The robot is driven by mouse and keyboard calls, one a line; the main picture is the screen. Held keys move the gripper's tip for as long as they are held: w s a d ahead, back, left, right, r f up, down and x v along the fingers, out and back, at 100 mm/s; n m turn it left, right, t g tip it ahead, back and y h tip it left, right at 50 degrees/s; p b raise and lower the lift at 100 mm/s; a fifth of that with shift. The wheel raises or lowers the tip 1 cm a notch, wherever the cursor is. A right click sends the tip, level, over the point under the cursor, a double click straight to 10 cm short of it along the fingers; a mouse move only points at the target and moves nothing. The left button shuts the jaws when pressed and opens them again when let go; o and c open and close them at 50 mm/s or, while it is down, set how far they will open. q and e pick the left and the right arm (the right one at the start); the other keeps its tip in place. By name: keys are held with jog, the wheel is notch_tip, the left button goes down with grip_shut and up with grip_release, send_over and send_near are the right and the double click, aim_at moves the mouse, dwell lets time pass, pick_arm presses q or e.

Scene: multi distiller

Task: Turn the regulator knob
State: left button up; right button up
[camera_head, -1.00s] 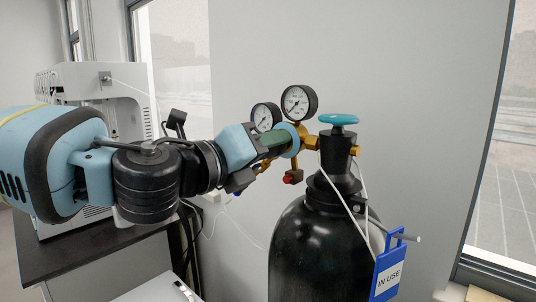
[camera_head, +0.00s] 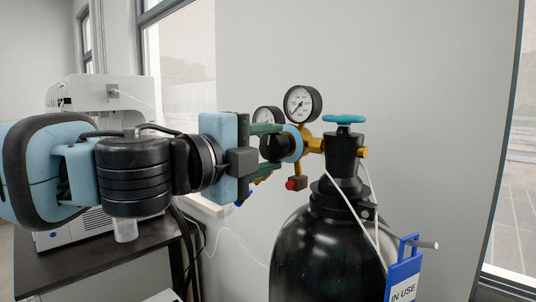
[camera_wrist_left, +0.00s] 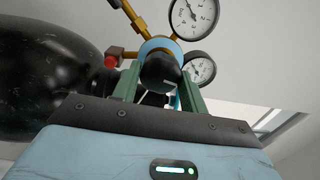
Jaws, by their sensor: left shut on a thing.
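The regulator knob (camera_head: 272,148) is black and faces left, in front of the regulator's blue ring (camera_head: 294,143). My left gripper (camera_head: 274,149) comes from the left and is shut on the knob, with one green finger above it and one below. In the left wrist view the knob (camera_wrist_left: 160,70) sits between the two green fingers (camera_wrist_left: 160,84). The regulator carries two round gauges, the larger one (camera_head: 303,103) nearer and the smaller one (camera_head: 267,115) partly hidden. My right gripper is not in view.
A black gas cylinder (camera_head: 325,248) with a teal valve wheel (camera_head: 344,119) stands right of the regulator. A blue "IN USE" tag (camera_head: 403,272) hangs on it. A white instrument (camera_head: 95,95) stands on a dark bench (camera_head: 95,265) at left, behind my arm.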

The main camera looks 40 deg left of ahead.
pick_arm(q)
jog(key=shift+n, duration=0.7)
jog(key=o, duration=1)
jog(key=shift+c, duration=0.2)
